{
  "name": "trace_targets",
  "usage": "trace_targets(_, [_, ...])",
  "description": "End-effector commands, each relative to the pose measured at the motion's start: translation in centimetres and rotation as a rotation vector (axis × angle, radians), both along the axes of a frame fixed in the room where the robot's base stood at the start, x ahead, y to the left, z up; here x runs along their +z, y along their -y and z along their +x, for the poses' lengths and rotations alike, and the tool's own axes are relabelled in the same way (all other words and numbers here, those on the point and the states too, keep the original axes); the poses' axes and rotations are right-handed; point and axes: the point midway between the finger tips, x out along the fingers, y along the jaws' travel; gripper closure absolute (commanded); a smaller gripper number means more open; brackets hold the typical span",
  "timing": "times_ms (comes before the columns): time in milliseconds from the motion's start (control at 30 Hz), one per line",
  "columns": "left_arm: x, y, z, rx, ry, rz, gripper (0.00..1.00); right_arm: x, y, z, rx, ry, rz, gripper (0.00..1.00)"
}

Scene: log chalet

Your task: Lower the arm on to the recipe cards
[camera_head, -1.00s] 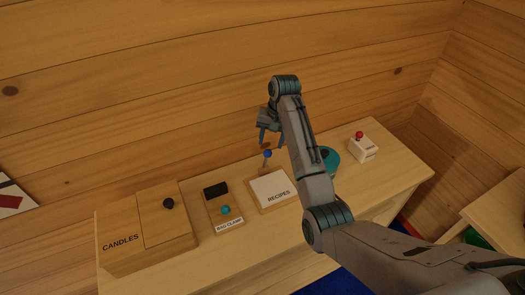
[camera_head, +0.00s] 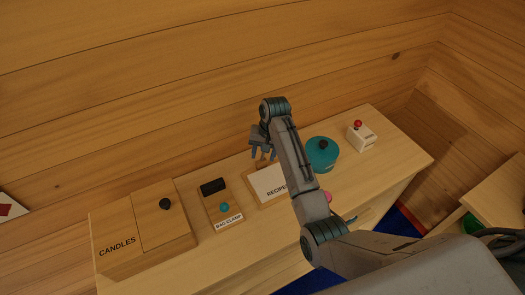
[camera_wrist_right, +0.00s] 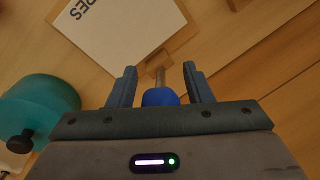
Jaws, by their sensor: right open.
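The recipe cards (camera_head: 268,183) are a white stack marked RECIPES on a wooden board on the bench; they also show in the right wrist view (camera_wrist_right: 118,28). A thin metal arm (camera_wrist_right: 160,76) with a blue ball knob (camera_wrist_right: 160,97) stands up at the board's edge. My right gripper (camera_head: 263,156) is at the back edge of the board. Its fingers are open, one on each side of the blue knob, with gaps on both sides in the wrist view. In the head view the gripper hides the knob. My left gripper is out of view.
Left of the cards are the bag clamp (camera_head: 213,188) and a CANDLES box (camera_head: 118,246) with a dark knob. Right of them are a teal round pot (camera_head: 320,160), a small pink thing (camera_head: 328,197) and a white box (camera_head: 361,140) with a red ball. A log wall (camera_head: 200,80) stands behind.

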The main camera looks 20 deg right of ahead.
Motion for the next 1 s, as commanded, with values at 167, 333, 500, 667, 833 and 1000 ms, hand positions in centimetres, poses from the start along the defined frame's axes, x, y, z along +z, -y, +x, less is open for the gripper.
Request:
trace_targets(167, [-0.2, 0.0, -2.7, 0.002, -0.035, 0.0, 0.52, 0.0, 0.0, 0.0, 0.0, 0.0, 0.0, 0.64])
trace_targets(333, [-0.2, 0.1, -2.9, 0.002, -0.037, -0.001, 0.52, 0.0, 0.0, 0.0, 0.0, 0.0, 0.0, 0.97])
trace_targets(500, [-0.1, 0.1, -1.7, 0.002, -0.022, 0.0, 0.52, 0.0, 0.0, 0.0, 0.0, 0.001, 0.001, 1.0])
trace_targets(667, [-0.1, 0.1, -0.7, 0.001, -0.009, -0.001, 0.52, -0.1, 0.0, -0.2, 0.0, 0.025, 0.005, 1.0])
trace_targets(833, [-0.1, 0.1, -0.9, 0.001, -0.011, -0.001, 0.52, -0.3, 0.1, -0.7, -0.001, 0.1, 0.02, 1.0])
trace_targets(1000, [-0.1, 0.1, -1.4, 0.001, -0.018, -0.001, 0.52, -0.7, 0.3, -1.5, 0.0, 0.217, 0.043, 1.0])
